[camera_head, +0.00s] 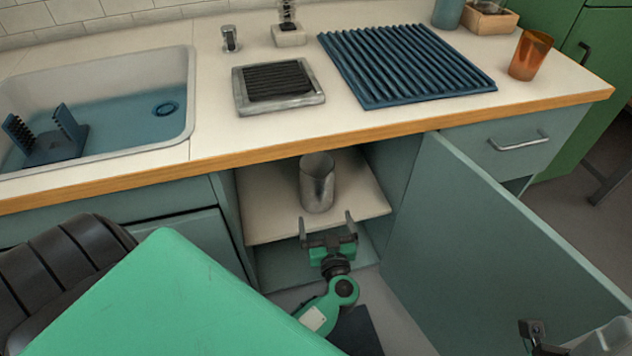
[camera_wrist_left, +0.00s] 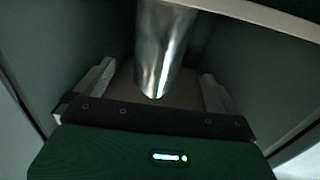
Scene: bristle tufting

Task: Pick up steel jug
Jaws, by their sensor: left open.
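The steel jug (camera_head: 317,184) stands upright on the pale shelf (camera_head: 268,222) inside the open cabinet under the counter. My left gripper (camera_head: 327,222) is open and empty in front of the cabinet opening, just short of the jug and a little lower in the picture. In the left wrist view the jug (camera_wrist_left: 163,45) shows between and beyond the two spread fingers (camera_wrist_left: 158,85), apart from both. The jug's upper part is cut off there. A dark and grey part at the lower right edge of the head view may belong to my right arm; its jaws cannot be made out.
The cabinet door (camera_head: 500,225) stands open to the right of the opening. The counter's wooden edge (camera_head: 300,150) runs above the shelf. On the counter are a sink (camera_head: 192,75), a ridged blue mat (camera_head: 370,103) and an amber cup (camera_head: 530,55). The shelf around the jug is clear.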

